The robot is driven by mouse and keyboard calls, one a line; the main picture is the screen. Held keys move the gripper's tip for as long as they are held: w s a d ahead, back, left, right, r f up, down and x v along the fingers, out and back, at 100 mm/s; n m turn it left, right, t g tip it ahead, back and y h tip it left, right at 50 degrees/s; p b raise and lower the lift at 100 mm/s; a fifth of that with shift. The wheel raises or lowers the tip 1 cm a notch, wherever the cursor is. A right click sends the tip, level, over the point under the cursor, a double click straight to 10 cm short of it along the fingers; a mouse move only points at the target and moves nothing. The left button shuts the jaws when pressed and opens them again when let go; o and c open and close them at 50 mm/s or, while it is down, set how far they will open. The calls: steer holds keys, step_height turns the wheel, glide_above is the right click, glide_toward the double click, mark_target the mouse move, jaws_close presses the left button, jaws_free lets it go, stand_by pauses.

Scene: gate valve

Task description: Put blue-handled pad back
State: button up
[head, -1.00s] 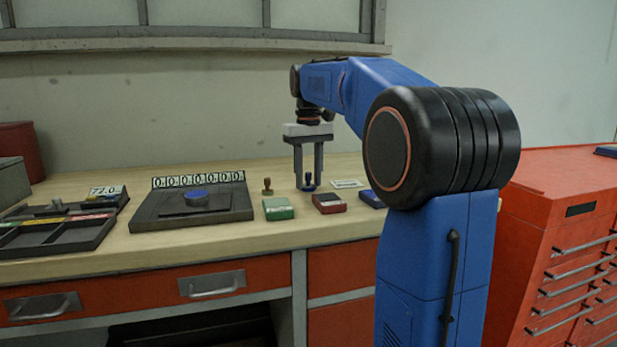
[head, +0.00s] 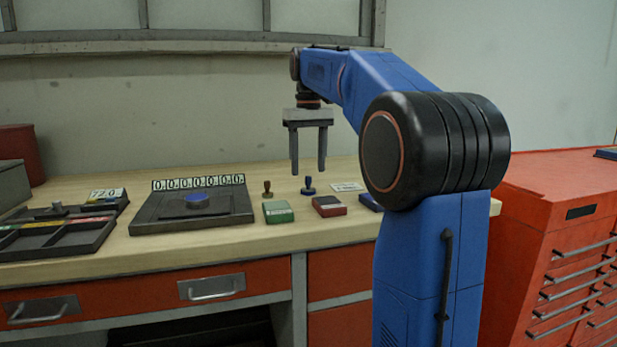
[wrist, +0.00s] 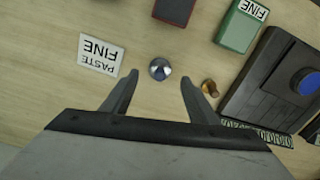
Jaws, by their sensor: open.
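The blue-handled pad (head: 308,186) stands upright on the wooden bench, to the left of a white label card (head: 347,187). In the wrist view the pad (wrist: 160,69) shows from above, and the card (wrist: 100,54) reads "PASTE FINE". My gripper (head: 308,173) is open and empty, with its fingertips above the pad. In the wrist view the pad appears in line with the gap between the fingers (wrist: 159,78). The pad's underside is hidden.
A brown-handled pad (head: 267,189) stands to the left. A green box (head: 278,211), a dark red box (head: 329,206) and a blue box (head: 371,201) lie nearer the front edge. A black plate (head: 160,215) with a blue disc and compartment trays (head: 55,240) are further left.

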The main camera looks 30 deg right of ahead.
step_height(320, 180, up, 7)
stand_by(0.3)
steer(key=shift+r, duration=0.1)
stand_by(0.4)
